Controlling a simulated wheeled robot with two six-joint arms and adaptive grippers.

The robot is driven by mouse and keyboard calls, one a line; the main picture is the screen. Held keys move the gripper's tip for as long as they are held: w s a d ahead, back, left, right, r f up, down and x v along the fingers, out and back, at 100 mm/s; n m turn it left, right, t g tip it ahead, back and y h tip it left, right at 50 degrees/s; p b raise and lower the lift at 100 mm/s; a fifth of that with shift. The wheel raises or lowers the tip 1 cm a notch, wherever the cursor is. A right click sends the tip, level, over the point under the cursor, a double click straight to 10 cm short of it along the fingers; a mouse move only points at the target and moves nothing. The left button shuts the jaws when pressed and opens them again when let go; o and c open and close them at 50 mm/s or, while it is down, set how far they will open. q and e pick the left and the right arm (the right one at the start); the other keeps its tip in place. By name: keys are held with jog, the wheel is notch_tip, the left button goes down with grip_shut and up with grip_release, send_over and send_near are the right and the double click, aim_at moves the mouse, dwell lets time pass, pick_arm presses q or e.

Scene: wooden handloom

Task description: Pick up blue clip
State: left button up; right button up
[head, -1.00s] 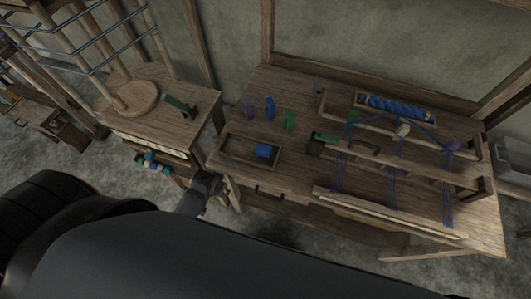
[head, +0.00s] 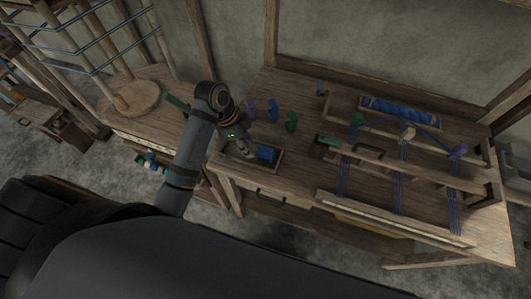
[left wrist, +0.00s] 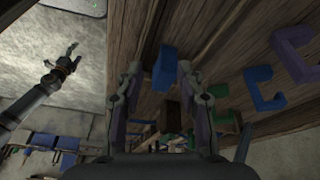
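The blue clip (head: 272,110) stands on the table top, between a purple clip (head: 250,110) and a green clip (head: 291,121). In the left wrist view the C-shaped blue clip (left wrist: 263,90) lies to the right of my fingers, near the purple clip (left wrist: 293,52). My left gripper (head: 246,150) is over the small wooden tray (head: 228,150), in front of the clips. In the left wrist view the left gripper (left wrist: 168,85) is open, its fingers apart. A blue piece (left wrist: 165,66) shows between them. My right gripper (left wrist: 70,58) is small at the left.
A blue piece (head: 267,154) lies in the tray. The loom frame (head: 400,205) with blue threads stands to the right, with a blue roll (head: 400,107) behind. A side table (head: 145,118) with a round wooden base is at the left.

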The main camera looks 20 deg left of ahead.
aim_at(263, 149)
pick_arm(q)
jog(key=w+d+m+b, duration=0.1)
jog(key=w+d+f+m+h+b, duration=0.1)
jog(key=m, duration=0.1)
jog(key=shift+d+m+g, duration=0.3)
jog(key=shift+d+g, duration=0.05)
jog(key=shift+g, duration=0.05)
jog(key=shift+w+d+f, duration=0.1)
jog(key=shift+d+f, duration=0.05)
jog(key=shift+f, duration=0.15)
jog(key=x, duration=0.4)
jog(key=shift+d+f+p, duration=0.1)
jog(key=shift+f+p, duration=0.05)
jog(key=shift+p, duration=0.2)
jog(key=shift+d+f, duration=0.2)
jog(key=shift+f, duration=0.25)
jog(key=c, duration=0.8)
